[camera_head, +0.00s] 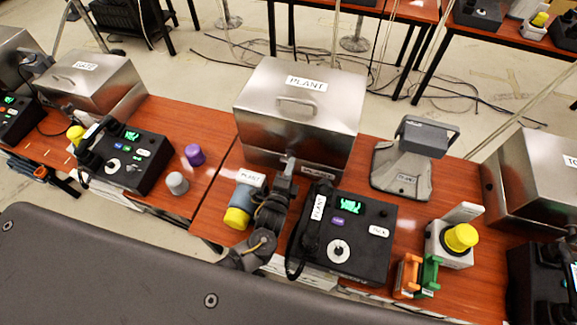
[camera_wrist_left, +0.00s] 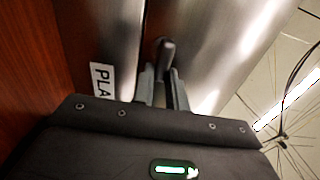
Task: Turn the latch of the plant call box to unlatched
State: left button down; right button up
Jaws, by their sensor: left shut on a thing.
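The plant call box (camera_head: 330,112) is a brushed metal box with a lid, a handle and a PLANT label, standing at the middle of the table. Its lid looks closed. My left gripper (camera_head: 287,168) is at the lower front of the box, shut on the latch. In the left wrist view, the dark latch lever (camera_wrist_left: 167,52) rises between the two fingers of my left gripper (camera_wrist_left: 164,85). The fingers hide its lower part, and its exact turn angle is hard to tell. My right gripper is not in view.
A black phone console (camera_head: 372,240) stands right of my left arm. A blue and yellow plug-like device (camera_head: 240,208) stands close at its left. A grey beacon-like unit (camera_head: 402,170) and a yellow-button box (camera_head: 458,240) stand further right. The gate box (camera_head: 92,80) is at left.

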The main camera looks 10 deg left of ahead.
pick_arm(q)
jog(key=c, duration=1.4)
grip_release()
jog(key=s+b, duration=0.2)
jog(key=s, duration=0.8)
jog(key=shift+s+a, duration=0.35)
jog(key=shift+s, duration=0.05)
